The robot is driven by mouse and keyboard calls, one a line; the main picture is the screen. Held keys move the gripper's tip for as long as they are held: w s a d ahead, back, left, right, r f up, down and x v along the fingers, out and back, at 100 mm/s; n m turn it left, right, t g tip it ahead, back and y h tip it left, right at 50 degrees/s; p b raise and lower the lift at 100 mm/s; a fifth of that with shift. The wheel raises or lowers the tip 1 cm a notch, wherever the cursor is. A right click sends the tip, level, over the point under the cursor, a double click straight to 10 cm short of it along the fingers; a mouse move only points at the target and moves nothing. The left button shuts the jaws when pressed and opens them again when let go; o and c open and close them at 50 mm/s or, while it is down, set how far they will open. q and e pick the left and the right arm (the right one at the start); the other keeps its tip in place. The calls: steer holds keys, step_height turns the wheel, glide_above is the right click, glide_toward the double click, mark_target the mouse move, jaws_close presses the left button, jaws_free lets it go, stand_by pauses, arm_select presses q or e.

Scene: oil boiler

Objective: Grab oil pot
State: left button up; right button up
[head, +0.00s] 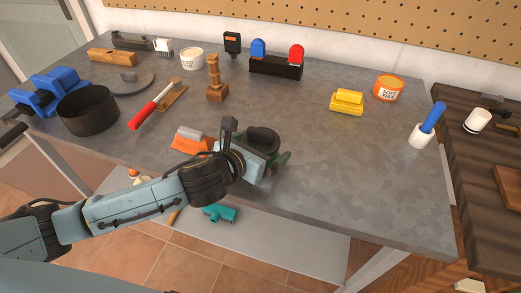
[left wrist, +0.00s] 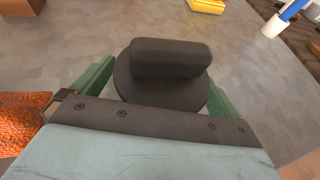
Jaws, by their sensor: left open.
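A round black open pot (head: 88,108) stands near the left front edge of the table in the head view. A dark flat lid (head: 128,82) with a knob lies behind it. My left gripper (head: 268,156) is open over the middle front of the table, well to the right of the pot. A dark object with a round base and a thick bar on top (left wrist: 170,62) shows between its green fingers in the left wrist view. I cannot tell what this object is or whether the fingers touch it. My right gripper is not in view.
A yellow block (head: 347,102) and an orange tin (head: 388,88) stand right. The front right tabletop is clear.

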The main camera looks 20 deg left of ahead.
arm_select(q)
steer(key=shift+r, duration=0.1)
steer(key=c, duration=1.8)
